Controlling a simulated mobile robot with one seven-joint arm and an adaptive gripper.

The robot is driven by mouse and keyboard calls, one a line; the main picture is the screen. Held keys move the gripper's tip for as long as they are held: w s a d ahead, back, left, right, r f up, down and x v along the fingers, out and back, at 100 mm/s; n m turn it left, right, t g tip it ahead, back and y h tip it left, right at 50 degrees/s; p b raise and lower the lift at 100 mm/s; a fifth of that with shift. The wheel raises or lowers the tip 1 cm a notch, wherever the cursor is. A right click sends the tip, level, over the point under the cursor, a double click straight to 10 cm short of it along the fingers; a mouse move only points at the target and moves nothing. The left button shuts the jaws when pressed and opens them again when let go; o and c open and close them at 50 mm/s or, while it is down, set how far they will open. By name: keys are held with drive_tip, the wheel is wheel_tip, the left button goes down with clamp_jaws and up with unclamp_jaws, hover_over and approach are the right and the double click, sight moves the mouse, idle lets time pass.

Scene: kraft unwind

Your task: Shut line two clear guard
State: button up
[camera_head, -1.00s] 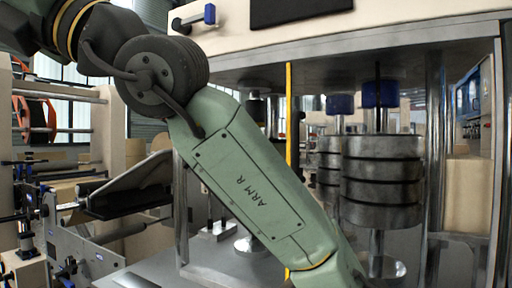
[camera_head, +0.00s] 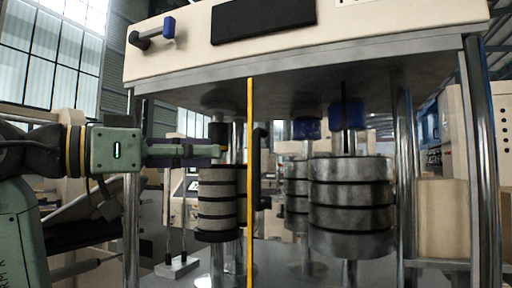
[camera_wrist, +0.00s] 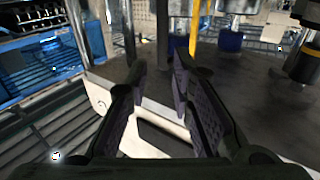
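The clear guard shows mainly as an upright yellow edge strip (camera_head: 250,190) in front of the machine bay, with a dark vertical handle (camera_head: 257,165) just right of it. Its transparent pane is hard to make out. In the wrist view the yellow strip (camera_wrist: 194,25) stands beyond the fingers, right of a dark upright bar (camera_wrist: 163,30) that may be the handle. My gripper (camera_head: 218,151) reaches in from the left, roughly level, its tips short of the strip. In the wrist view my gripper (camera_wrist: 160,62) has its two purple-padded fingers apart, with nothing between them.
Stacked metal discs (camera_head: 350,205) hang right of the strip, and a paler stack (camera_head: 217,200) stands below my fingers. A chrome post (camera_head: 132,220) stands at left, and others stand at right. The cream top beam (camera_head: 360,25) with a blue-tipped lever (camera_head: 168,27) spans above.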

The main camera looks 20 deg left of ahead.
drive_tip(key=f, duration=0.1)
drive_tip(key=p, duration=0.2)
hover_over(256, 198)
drive_tip(key=shift+w+a, duration=0.15)
drive_tip(key=shift+w, duration=0.25)
drive_tip(key=shift+c, duration=0.2)
clamp_jaws()
idle(0.3)
